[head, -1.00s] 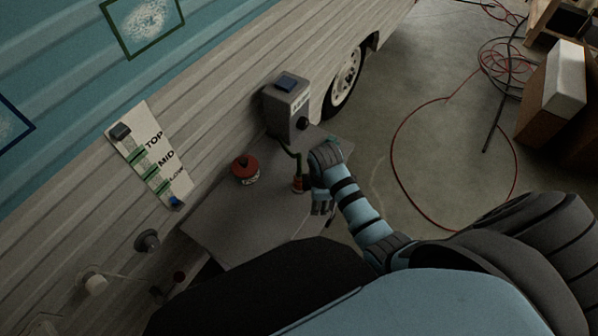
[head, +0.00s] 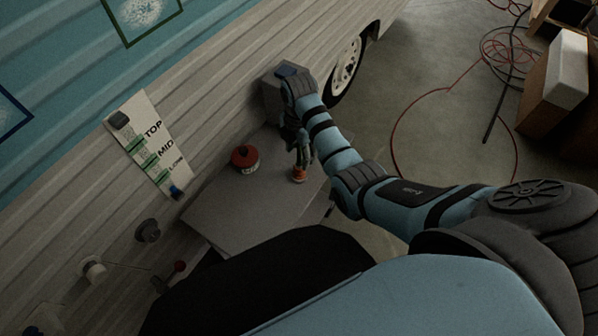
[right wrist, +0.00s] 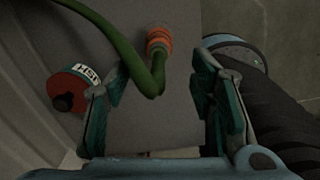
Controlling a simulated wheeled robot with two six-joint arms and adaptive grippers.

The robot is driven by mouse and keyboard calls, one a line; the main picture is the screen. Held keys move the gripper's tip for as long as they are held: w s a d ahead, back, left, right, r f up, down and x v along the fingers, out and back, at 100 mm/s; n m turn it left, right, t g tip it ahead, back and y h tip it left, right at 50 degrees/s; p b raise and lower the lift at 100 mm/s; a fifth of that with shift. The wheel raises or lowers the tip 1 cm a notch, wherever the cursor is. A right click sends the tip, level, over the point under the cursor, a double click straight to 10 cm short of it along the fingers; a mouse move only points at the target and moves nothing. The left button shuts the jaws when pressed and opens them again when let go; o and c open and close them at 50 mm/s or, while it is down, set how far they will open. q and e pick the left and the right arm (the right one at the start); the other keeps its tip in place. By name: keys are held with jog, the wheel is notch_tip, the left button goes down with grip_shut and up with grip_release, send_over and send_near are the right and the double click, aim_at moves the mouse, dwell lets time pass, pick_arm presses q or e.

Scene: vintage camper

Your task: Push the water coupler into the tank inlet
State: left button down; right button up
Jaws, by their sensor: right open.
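The water coupler (head: 299,174) is a small orange piece on the grey table, at its right side. In the right wrist view the orange coupler (right wrist: 159,42) sits at the end of a green hose (right wrist: 122,40). My right gripper (head: 300,150) is above the table, just beyond the coupler, and partly covers the hose. In the right wrist view my right gripper (right wrist: 155,95) is open, and the hose's bend shows between its fingers. A round grey fitting (head: 147,230) is on the camper wall; I cannot tell whether it is the tank inlet. My left gripper is not in view.
A red can (head: 245,158) stands left of the coupler. A level panel (head: 148,145) is on the wall. The front of the table (head: 235,215) is clear.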

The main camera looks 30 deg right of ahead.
aim_at(299, 166)
jog(key=shift+f+b, duration=0.3)
jog(key=shift+f, duration=1.3)
notch_tip(299, 166, down, 5)
jog(key=shift+w+d+f+b, duration=0.15)
jog(key=shift+b, duration=1.1)
jog(key=c, duration=1.2)
